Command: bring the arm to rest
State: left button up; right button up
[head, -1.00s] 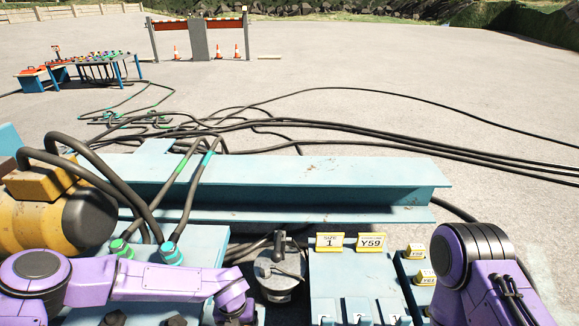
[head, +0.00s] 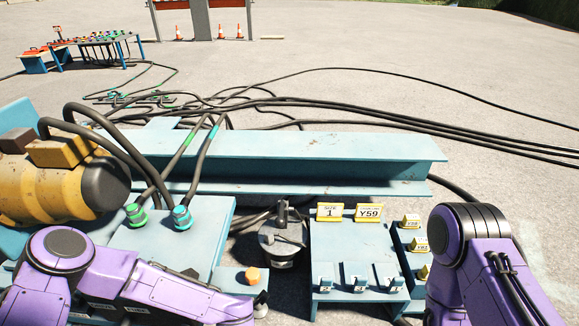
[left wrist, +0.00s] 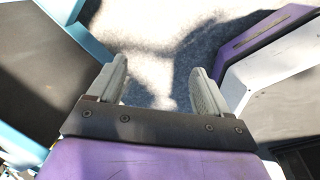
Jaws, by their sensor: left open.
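My left arm, purple with dark joints, comes in low at the left of the head view and runs across the front of the blue cabinet. Its gripper is out of the head view. In the left wrist view my left gripper (left wrist: 157,88) has its two grey fingers apart with nothing between them, over sunlit and shadowed ground. My right arm stands folded at the right of the head view; its gripper is not visible.
A blue cabinet (head: 205,222) with two plugged cables and a yellow-black cylinder (head: 50,185) stand left. A blue beam (head: 290,145) crosses behind. A blue panel (head: 350,245) with yellow signs (head: 369,212) stands between my arms. Black cables lie on the open ground behind.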

pick_arm(q)
jog(key=s+a+f+m+t, duration=0.1)
jog(key=s+a+m, duration=0.2)
jog(key=s+m, duration=0.35)
jog(key=s+a+f+m, duration=0.2)
jog(key=s+a+m, duration=0.1)
jog(key=s+m, duration=0.35)
jog(key=s+a+r+m+y, duration=0.25)
jog(key=s+a+m, duration=0.25)
jog(key=a, duration=0.5)
notch_tip(320, 180, up, 18)
jog(key=p, duration=1.6)
jog(key=shift+w+f+h+p, duration=0.2)
jog(key=shift+w+h+p, duration=0.1)
jog(key=shift+h, duration=0.05)
jog(key=shift+c, duration=0.4)
